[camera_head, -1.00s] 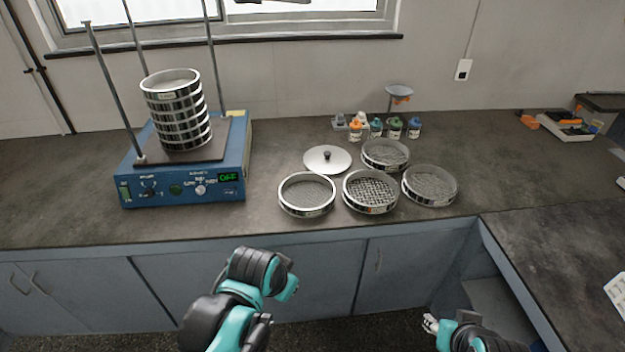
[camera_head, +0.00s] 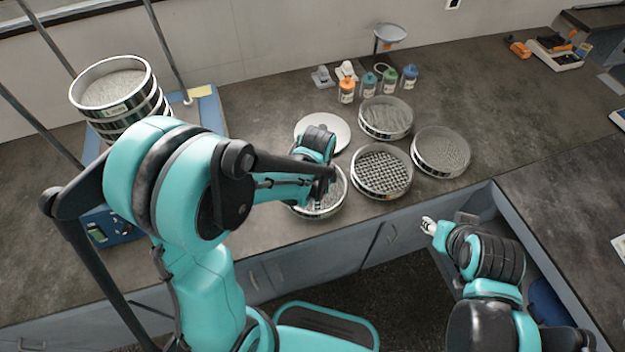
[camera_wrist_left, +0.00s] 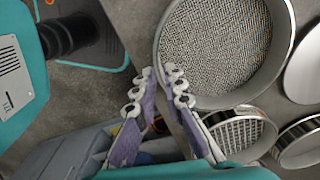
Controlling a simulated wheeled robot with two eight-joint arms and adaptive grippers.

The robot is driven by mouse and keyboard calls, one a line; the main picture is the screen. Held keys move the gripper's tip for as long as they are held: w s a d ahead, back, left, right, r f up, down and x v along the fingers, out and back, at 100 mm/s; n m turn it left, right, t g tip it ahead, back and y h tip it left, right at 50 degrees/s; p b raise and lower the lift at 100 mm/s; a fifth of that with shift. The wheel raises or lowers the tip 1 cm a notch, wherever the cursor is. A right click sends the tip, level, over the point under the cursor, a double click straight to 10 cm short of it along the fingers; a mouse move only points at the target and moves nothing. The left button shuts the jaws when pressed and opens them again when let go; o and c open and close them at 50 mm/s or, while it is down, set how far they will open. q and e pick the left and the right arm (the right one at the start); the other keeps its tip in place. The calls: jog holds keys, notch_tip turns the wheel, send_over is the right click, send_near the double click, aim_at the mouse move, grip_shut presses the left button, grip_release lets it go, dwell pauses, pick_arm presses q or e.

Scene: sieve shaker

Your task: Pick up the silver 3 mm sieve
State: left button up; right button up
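Several silver sieves lie on the dark bench; I cannot read their size labels, so I cannot tell which is 3 mm. In the head view, the front-left sieve (camera_head: 327,211) is partly covered by my left gripper (camera_head: 331,181). To its right are a coarse-mesh sieve (camera_head: 381,170), a right sieve (camera_head: 440,151) and a back sieve (camera_head: 386,117). In the left wrist view, my left fingers (camera_wrist_left: 158,73) show a narrow gap between tips, beside the near rim of a sieve (camera_wrist_left: 215,45); I cannot tell if they touch it. My right gripper (camera_head: 429,226) is small, in front of the bench.
A round lid (camera_head: 338,130) lies behind the front-left sieve. Bottles (camera_head: 368,86) stand at the back. The blue shaker (camera_head: 212,110) with a sieve stack (camera_head: 112,87) is at left, partly hidden by my left arm.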

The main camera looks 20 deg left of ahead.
aim_at(317, 213)
pick_arm(q)
jog(key=shift+s+d+f+b, duration=0.1)
jog(key=shift+f+b, duration=0.1)
jog(key=shift+f, duration=0.3)
jog(key=shift+s+d+f+b, duration=0.1)
jog(key=shift+f+b, duration=0.05)
jog(key=shift+f, duration=0.35)
notch_tip(317, 213, down, 5)
jog(key=shift+w+r+b, duration=0.1)
jog(key=shift+b, duration=1)
grip_shut()
jog(key=shift+r, duration=0.2)
